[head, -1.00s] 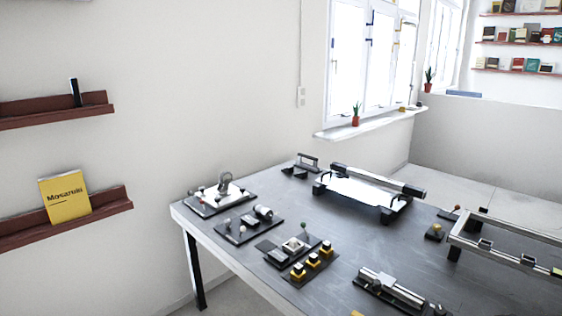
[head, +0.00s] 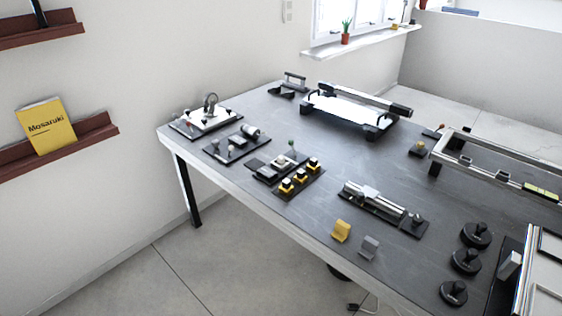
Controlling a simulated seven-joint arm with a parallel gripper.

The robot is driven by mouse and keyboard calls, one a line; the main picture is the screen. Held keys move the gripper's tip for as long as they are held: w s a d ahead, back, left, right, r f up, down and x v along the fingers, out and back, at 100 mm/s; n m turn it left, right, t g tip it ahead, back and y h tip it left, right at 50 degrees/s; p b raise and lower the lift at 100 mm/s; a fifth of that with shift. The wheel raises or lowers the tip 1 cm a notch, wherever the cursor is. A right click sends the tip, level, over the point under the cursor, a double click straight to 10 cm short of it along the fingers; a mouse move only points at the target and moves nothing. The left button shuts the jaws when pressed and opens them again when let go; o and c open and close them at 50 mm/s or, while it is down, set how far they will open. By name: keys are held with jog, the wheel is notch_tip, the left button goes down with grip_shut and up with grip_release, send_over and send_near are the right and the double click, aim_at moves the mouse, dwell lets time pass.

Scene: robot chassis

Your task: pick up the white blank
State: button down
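I cannot tell for sure which thing is the white blank. My gripper is not in view.
A silver slide fixture (head: 374,197) lies mid-table. Yellow (head: 341,231) and grey (head: 370,247) holders stand near the front edge. Several black round knobs (head: 466,260) stand at right. A metal frame (head: 500,155) stands at back right. Bare tabletop lies between them.

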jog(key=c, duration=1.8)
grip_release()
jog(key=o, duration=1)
